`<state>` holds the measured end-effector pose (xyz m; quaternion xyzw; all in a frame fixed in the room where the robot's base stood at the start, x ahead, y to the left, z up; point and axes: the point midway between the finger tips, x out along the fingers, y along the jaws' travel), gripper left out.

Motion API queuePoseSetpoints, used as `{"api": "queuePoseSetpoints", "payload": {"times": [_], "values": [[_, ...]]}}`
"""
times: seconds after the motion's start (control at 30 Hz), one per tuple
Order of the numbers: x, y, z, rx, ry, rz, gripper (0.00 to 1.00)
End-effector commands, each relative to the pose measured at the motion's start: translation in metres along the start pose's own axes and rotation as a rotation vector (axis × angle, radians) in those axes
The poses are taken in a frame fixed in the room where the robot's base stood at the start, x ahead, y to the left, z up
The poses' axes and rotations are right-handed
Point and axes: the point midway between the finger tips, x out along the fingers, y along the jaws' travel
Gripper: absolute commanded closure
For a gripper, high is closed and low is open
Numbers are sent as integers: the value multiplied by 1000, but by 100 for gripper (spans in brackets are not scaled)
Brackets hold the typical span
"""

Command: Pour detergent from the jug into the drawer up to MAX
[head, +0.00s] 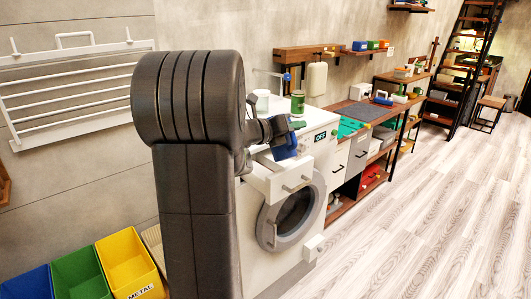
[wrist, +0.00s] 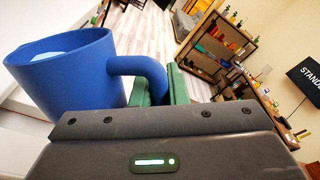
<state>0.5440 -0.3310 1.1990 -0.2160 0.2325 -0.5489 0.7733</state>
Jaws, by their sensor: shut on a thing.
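My gripper (wrist: 162,88) is shut on the handle of the blue jug (wrist: 68,75). Pale content shows inside the jug's mouth in the wrist view. In the head view the jug (head: 285,147) looks tilted and is held above the washing machine's front, over or close to the white detergent drawer (head: 268,181). The drawer sticks out from the washing machine (head: 315,160). My arm and the drawer's front wall hide its inside, so neither the MAX mark nor any level shows. No stream of detergent is visible.
A green can (head: 297,103) and a white container (head: 262,100) stand on the machine's top. A workbench (head: 365,112) adjoins it on the right. Blue, green and yellow bins (head: 128,262) stand at lower left. The wooden floor (head: 420,220) at right is clear.

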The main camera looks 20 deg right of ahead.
Motion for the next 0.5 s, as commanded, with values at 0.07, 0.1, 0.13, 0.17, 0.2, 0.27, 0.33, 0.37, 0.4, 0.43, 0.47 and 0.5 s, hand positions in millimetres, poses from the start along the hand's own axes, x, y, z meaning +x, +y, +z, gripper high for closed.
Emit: {"api": "queuePoseSetpoints", "payload": {"times": [0.07, 0.1, 0.13, 0.17, 0.2, 0.27, 0.33, 0.37, 0.4, 0.43, 0.47, 0.5], "values": [[0, -3, 3, -2, 0, -2, 100], [0, -3, 3, -4, 1, -2, 100], [0, -3, 2, -6, 1, -2, 100], [0, -3, 2, -8, 1, -2, 100], [1, -3, 2, -11, 2, -2, 100], [1, -3, 1, -15, 2, -2, 100], [1, -3, 1, -19, 3, -2, 100], [1, -4, 1, -21, 4, -2, 100], [1, -4, 1, -23, 4, -2, 100], [2, -4, 2, -24, 5, -2, 100], [2, -5, 2, -26, 5, -2, 100], [2, -5, 2, -28, 6, -2, 100]]}}
